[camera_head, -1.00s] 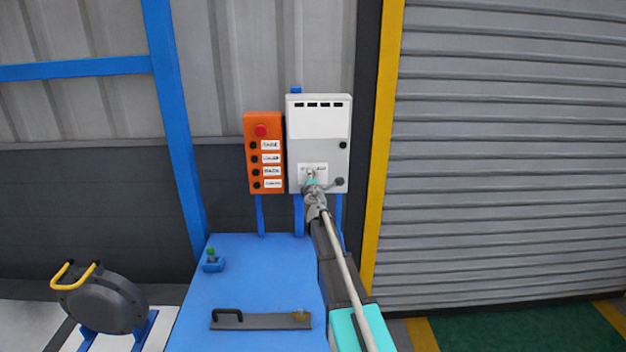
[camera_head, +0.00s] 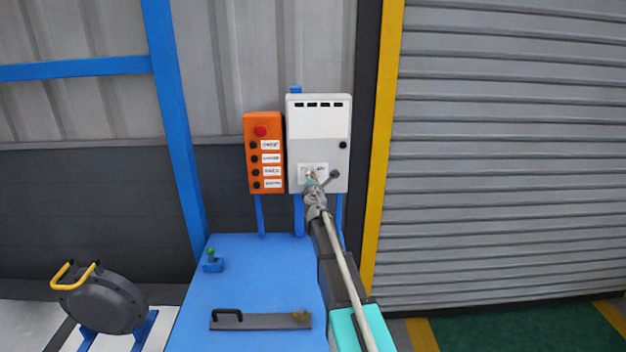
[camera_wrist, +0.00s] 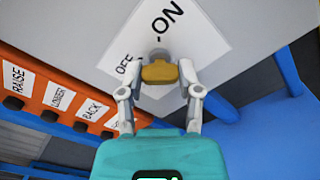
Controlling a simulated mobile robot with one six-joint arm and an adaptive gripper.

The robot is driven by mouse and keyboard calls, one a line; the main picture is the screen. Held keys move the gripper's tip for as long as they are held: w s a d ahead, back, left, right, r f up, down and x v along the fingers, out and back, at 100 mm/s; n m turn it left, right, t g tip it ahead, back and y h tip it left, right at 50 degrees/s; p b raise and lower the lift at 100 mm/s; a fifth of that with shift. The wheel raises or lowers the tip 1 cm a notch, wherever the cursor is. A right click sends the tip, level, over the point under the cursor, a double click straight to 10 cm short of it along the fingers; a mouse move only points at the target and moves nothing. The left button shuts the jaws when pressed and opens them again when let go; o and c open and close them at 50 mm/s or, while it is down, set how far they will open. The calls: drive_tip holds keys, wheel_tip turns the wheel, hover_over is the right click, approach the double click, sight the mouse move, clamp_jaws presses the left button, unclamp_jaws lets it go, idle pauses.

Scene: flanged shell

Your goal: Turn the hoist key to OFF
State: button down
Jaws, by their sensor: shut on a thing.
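The hoist key (camera_wrist: 159,72) is a small brass-coloured key in a round lock on a white label plate, seen in the wrist view. The plate reads OFF on the left and ON at the upper right, and looks tilted in that view. My gripper (camera_wrist: 160,78) is shut on the key, with one finger at each side of its bow. In the head view my gripper (camera_head: 312,179) is at the lower part of the light grey control box (camera_head: 320,130) and hides most of the key. I cannot tell exactly which mark the key points to.
An orange button station (camera_head: 263,203) with a red button hangs just left of the box. A blue bench (camera_head: 245,275) stands below, with a grey handled bar (camera_head: 255,321) on it. A yellow post (camera_head: 384,150) and grey shutter (camera_head: 500,150) are to the right.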

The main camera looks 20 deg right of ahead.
drive_tip(key=shift+c, duration=1.4)
unclamp_jaws()
drive_tip(key=v, duration=1.2)
